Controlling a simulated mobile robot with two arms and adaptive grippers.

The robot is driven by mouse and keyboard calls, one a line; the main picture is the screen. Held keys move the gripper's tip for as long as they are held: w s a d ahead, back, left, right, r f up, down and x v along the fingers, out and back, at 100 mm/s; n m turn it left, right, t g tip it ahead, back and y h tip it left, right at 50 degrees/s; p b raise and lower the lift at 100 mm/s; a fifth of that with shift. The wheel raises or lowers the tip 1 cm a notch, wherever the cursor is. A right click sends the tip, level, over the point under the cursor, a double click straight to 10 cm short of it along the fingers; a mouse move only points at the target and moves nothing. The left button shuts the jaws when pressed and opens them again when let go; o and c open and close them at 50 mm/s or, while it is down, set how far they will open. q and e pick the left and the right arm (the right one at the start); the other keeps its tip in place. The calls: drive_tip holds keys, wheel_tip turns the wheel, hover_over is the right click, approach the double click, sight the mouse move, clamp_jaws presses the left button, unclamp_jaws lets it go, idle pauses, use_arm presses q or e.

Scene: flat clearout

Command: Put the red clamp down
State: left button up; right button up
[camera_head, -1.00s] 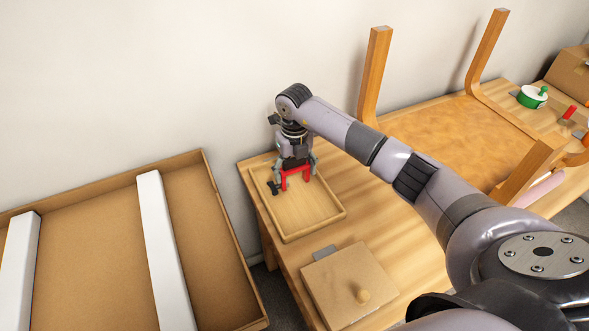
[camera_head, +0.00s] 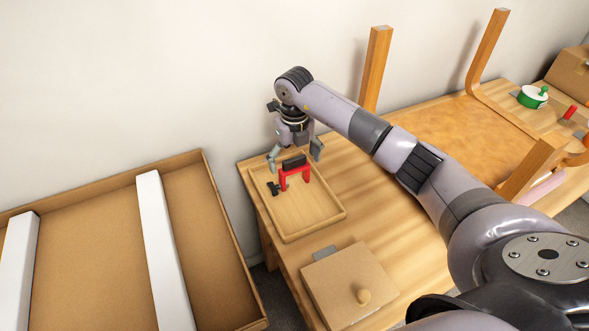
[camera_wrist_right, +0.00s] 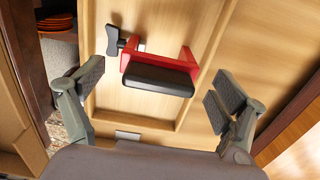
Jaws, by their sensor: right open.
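The red clamp (camera_head: 288,176), with a black bar and a black screw handle, rests in the wooden tray (camera_head: 320,222), toward its back end. My right gripper (camera_head: 295,157) is open above it, its fingers spread and apart from the clamp. In the right wrist view the clamp (camera_wrist_right: 160,72) lies between the two open fingers of my right gripper (camera_wrist_right: 157,93), touching neither. My left gripper is in neither view.
A cardboard box (camera_head: 348,285) with a round knob sits in front of the tray on the wooden table (camera_head: 378,238). A large open carton (camera_head: 100,230) with white bars stands at left. An upturned wooden-legged piece (camera_head: 440,130) lies at right.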

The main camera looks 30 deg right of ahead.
wheel_tip(320, 180, up, 8)
drive_tip(key=shift+r+b, duration=0.15)
drive_tip(key=shift+b, duration=0.25)
